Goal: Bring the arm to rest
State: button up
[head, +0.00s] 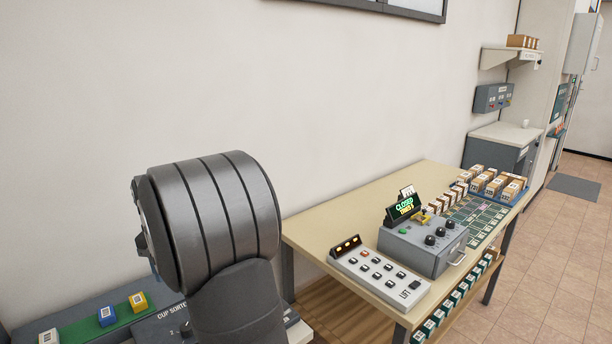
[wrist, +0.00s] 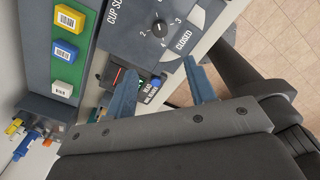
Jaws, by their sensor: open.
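My gripper (wrist: 159,84) shows in the wrist view with its two blue-grey fingers apart and nothing between them. It is over the lower edge of the grey cup sorter panel (wrist: 135,25), which has a dial and a "CLOSED" label. In the head view my dark arm stands at the lower left, in front of the panel (head: 160,331). The gripper itself is hidden there.
A green strip (wrist: 65,40) with white, blue and yellow blocks lies beside the panel. To the right, a table (head: 330,225) bears a button panel (head: 375,275), a grey control box (head: 420,247) and several small boxes. Tiled floor (head: 560,270) is clear at the right.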

notch_tip(320, 180, down, 16)
jog(key=shift+f, duration=0.25)
jog(key=shift+r, duration=0.1)
dwell(0.4)
notch_tip(320, 180, up, 18)
notch_tip(320, 180, down, 18)
jog(key=shift+r, duration=0.1)
jog(key=shift+f, duration=0.25)
jog(key=m, duration=0.5)
jog(key=shift+r, duration=0.1)
jog(key=m, duration=0.4)
jog(key=shift+m, duration=0.3)
